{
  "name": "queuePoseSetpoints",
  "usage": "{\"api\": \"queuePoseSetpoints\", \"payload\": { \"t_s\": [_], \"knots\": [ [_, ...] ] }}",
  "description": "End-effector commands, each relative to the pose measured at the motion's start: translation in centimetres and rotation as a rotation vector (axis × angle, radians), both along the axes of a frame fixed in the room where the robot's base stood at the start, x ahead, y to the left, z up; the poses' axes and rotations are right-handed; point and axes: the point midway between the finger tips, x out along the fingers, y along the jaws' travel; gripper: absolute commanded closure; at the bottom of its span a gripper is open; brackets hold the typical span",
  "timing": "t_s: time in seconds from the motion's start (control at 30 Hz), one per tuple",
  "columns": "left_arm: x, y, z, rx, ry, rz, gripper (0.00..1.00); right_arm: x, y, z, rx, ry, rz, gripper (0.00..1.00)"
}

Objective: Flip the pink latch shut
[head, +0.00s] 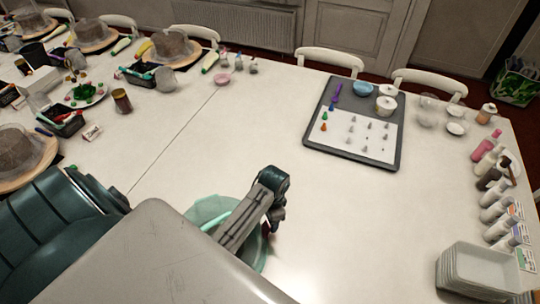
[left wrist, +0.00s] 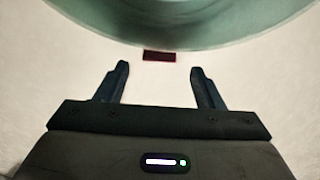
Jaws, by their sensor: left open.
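A mint-green turntable (head: 205,210) stands at the table's front edge, partly hidden by my arm. Its curved rim (left wrist: 225,30) fills the top of the left wrist view. A small dark red block (left wrist: 159,56), possibly the pink latch, sits at the rim on the near side; it looks dark red rather than pink. My left gripper (left wrist: 160,78) is open and empty, with the block just beyond and between its fingertips, apparently not touching. In the head view the left gripper (head: 274,212) is beside the turntable's right side. My right gripper is not in view.
A grey tray (head: 399,150) with a white sheet and small piping tips lies at the back right. Bottles (head: 497,208) and stacked white trays (head: 480,270) line the right edge. The table's middle is clear.

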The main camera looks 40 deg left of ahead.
Motion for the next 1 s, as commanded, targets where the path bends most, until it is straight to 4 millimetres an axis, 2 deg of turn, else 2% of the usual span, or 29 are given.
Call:
{"api": "queuePoseSetpoints", "payload": {
  "t_s": [0.2,0.37,0.5,1.0],
  "knots": [
    [0.3,-0.1,4.1,0.000,-0.005,0.000,0.38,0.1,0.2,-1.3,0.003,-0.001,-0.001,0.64],
    [0.5,-0.2,6.0,0.001,-0.003,0.001,0.38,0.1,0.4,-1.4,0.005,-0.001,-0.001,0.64],
    [0.4,-0.2,6.5,0.001,0.000,0.001,0.38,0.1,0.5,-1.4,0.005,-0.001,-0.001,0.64],
    [0.4,-0.2,6.4,0.000,0.000,0.000,0.38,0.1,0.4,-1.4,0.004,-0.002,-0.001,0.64]
  ]
}}
